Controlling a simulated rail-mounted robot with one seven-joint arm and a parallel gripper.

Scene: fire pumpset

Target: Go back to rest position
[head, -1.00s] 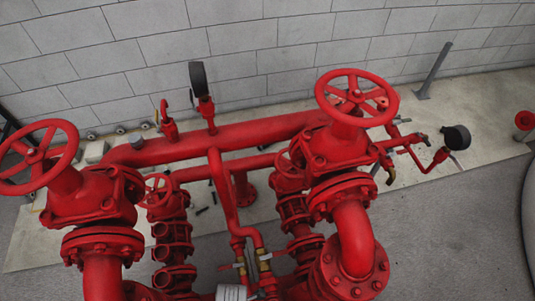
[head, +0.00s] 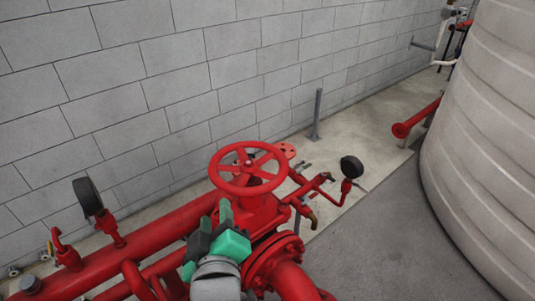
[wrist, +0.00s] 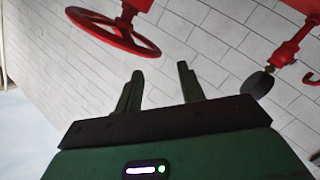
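My gripper (head: 208,237), green and dark grey, shows at the lower middle of the head view, in front of the red pipework and left of the red handwheel (head: 248,168). In the wrist view its two green fingers (wrist: 160,69) stand apart with nothing between them, so it is open and empty. Behind the fingers there is only the grey block wall (wrist: 215,30). A red handwheel (wrist: 112,32) shows at the upper left of the wrist view, apart from the fingers. Whether the gripper touches the pipework cannot be told from the head view.
A black gauge (head: 88,197) stands on the left pipe, and another gauge (head: 352,167) is right of the handwheel. A grey post (head: 316,115) stands near the wall. A large pale ribbed tank (head: 490,130) fills the right side. The floor (head: 385,235) before it is clear.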

